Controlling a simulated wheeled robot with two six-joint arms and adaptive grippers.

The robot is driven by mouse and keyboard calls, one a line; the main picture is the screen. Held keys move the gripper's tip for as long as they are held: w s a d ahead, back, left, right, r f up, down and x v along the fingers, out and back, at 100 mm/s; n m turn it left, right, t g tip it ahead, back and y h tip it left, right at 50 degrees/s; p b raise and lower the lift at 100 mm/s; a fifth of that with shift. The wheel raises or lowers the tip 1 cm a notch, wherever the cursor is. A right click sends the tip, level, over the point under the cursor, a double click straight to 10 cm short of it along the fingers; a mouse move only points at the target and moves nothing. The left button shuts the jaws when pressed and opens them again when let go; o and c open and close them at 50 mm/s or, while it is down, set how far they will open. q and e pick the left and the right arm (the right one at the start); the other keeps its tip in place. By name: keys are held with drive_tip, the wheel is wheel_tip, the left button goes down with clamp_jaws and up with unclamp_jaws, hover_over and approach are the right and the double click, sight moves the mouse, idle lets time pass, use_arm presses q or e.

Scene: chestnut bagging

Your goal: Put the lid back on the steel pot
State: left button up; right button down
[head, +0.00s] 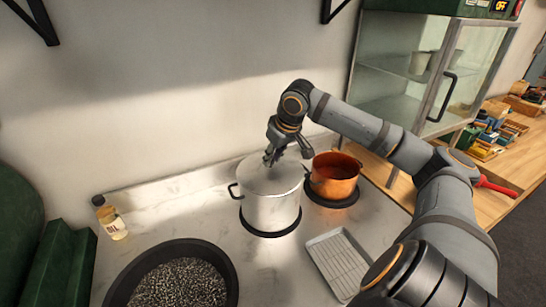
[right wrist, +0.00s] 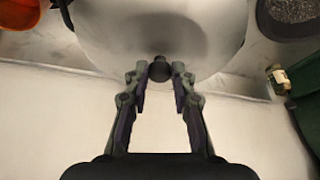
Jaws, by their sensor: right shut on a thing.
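The steel pot (head: 270,212) stands on a dark round burner on the pale counter, with a dark side handle at its left. Its pale round lid (head: 255,180) is over the pot's mouth and looks level; I cannot tell whether it rests fully on the rim. My right gripper (head: 271,158) points down at the lid's middle and is shut on the lid's knob. In the right wrist view the dark knob (right wrist: 159,69) sits between the two fingertips, with the lid (right wrist: 160,30) beyond it. My left gripper is not in view.
A copper pot (head: 334,171) stands close to the right of the steel pot. A wide black pan (head: 123,284) of dark grains is at front left, and an oil bottle (head: 112,221) at left. A metal rack tray (head: 340,263) lies at front right. The wall is close behind.

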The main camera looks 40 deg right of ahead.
idle(0.4)
drive_tip(key=c, duration=0.6)
unclamp_jaws()
drive_tip(key=shift+o, duration=0.2)
wheel_tip(320, 180, up, 7)
drive_tip(key=p, duration=0.7)
clamp_jaws()
idle(0.3)
idle(0.3)
